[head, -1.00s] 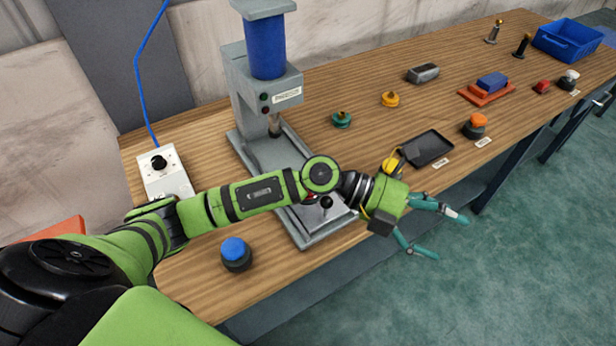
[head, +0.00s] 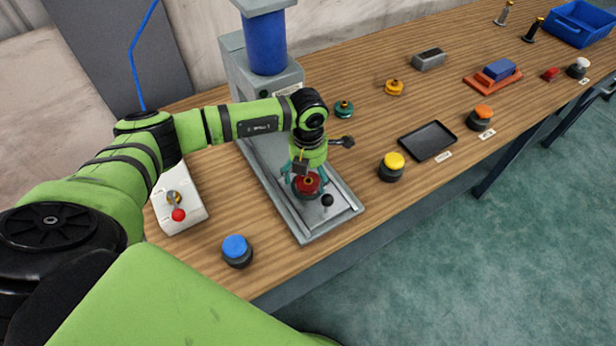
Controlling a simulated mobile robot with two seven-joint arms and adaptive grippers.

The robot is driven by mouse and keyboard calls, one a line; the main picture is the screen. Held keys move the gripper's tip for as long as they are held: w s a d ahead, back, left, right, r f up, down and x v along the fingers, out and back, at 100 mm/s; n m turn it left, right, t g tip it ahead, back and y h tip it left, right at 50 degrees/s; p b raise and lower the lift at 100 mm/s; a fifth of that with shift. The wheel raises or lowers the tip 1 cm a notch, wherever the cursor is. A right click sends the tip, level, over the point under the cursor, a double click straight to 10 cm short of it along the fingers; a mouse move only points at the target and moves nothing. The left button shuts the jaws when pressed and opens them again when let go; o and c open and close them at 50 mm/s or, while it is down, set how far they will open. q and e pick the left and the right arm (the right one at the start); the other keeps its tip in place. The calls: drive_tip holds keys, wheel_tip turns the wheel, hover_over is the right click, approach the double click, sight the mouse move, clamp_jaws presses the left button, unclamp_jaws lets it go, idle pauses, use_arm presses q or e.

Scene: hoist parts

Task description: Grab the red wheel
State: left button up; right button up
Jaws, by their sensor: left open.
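The red wheel (head: 308,188) sits on the grey metal base plate of the press, near the plate's front part. It has a small yellowish hub on top. My left gripper (head: 306,179) points down right over the wheel, with its teal fingers apart at the wheel's two sides. I cannot tell whether the fingers touch it. The gripper hides part of the wheel's back. My right gripper is not in view.
A black ball knob (head: 327,200) stands close right of the wheel. The press column (head: 265,45) rises behind. Green (head: 344,109) and yellow (head: 394,88) wheels, a black tray (head: 428,141), and blue (head: 236,250) and yellow (head: 392,165) buttons stand on the bench.

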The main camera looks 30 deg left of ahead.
use_arm(q)
drive_tip(key=shift+w+f, duration=0.15)
drive_tip(key=shift+f, duration=0.85)
drive_tip(key=shift+r, duration=0.1)
drive_tip(key=c, duration=1.8)
clamp_jaws()
